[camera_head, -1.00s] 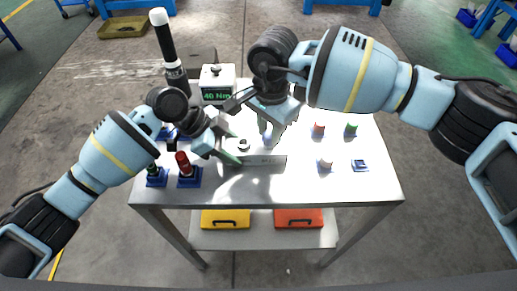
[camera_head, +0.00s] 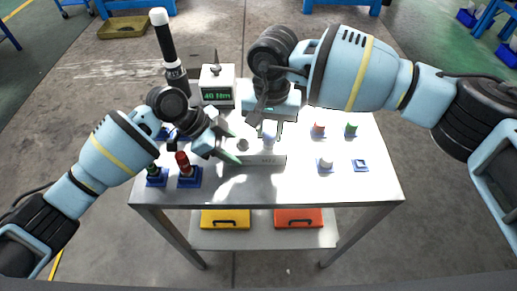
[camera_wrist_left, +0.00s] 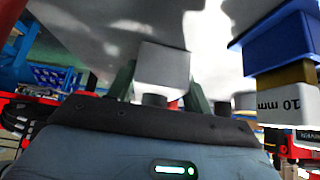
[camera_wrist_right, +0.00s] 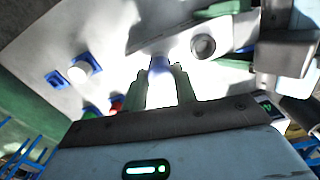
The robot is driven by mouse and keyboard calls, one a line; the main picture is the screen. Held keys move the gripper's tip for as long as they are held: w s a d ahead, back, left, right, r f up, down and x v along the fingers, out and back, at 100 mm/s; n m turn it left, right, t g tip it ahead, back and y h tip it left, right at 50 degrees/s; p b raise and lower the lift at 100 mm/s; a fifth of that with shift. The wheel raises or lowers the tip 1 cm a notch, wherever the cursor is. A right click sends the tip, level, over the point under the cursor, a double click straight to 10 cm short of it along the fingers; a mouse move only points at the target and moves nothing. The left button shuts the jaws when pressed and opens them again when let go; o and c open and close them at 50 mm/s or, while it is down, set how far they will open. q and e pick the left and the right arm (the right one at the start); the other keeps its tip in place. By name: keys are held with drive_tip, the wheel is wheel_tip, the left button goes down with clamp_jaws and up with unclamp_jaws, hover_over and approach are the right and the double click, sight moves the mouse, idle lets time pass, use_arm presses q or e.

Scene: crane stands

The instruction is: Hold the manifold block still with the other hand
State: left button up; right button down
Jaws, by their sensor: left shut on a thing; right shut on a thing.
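The pale grey manifold block (camera_head: 265,159) lies on the table near its front middle. My left gripper (camera_head: 231,146) is shut on its left end, and in the left wrist view the block's end (camera_wrist_left: 163,66) sits between the green fingers. My right gripper (camera_head: 268,122) is over the block's right part, shut on a small bluish plug (camera_head: 269,133). In the right wrist view the plug (camera_wrist_right: 160,65) shows between the fingers against the bright block. I cannot tell how deep the plug sits. A round grey fitting (camera_head: 243,144) is on the block's top.
A torque display (camera_head: 218,84) stands behind the block, with a black-and-white upright tool (camera_head: 166,45) beside it. A red-handled tool (camera_head: 183,162) stands in a blue holder at left. Several capped pieces, one white (camera_head: 325,164), and an empty blue holder (camera_head: 360,165) are at right.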

drive_tip(key=shift+r+n, duration=0.15)
drive_tip(key=shift+n, duration=0.45)
drive_tip(key=n, duration=0.4)
drive_tip(key=shift+n, duration=0.4)
drive_tip(key=shift+n, duration=0.3)
drive_tip(key=n, duration=0.5)
drive_tip(key=c, duration=1)
unclamp_jaws()
drive_tip(key=shift+c, duration=0.9)
